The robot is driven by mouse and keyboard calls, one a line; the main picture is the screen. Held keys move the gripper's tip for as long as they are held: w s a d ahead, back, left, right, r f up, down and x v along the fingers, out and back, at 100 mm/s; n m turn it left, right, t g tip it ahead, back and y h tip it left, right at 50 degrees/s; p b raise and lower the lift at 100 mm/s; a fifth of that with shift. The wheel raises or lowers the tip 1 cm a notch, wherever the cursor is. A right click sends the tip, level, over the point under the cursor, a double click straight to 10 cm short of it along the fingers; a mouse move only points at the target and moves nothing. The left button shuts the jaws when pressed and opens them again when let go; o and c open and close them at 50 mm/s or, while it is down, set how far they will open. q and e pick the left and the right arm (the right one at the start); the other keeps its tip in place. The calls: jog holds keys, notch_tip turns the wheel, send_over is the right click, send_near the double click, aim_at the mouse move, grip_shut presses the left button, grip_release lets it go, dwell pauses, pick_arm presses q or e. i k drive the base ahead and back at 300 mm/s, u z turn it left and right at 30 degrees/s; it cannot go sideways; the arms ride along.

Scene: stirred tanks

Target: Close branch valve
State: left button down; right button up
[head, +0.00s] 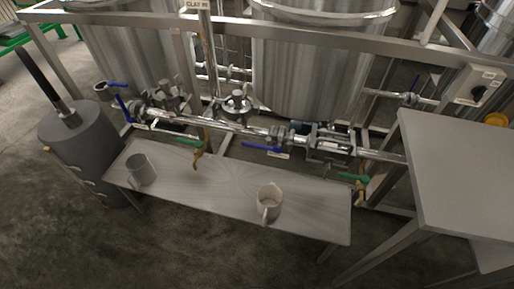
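Several lever valves sit on the steel pipework, and I cannot tell which is the branch valve. A blue lever (262,148) points left along the front pipe, near a small label. Two more blue levers, an upper one (118,85) and a lower one (122,108), are at the left pipe end. A green lever (188,142) is on a brass tap (198,160) hanging over the bench. A second green lever (353,177) is on the right tap. Neither gripper is in view.
A grey cylinder (80,140) stands left. A steel table (455,170) is at right. Large tanks (315,60) stand behind a frame rail. The front floor is clear.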

aim_at(258, 146)
jog(key=u, duration=1.4)
jog(key=k, duration=1.05)
jog(key=z, duration=1.95)
jog(key=i, duration=0.5)
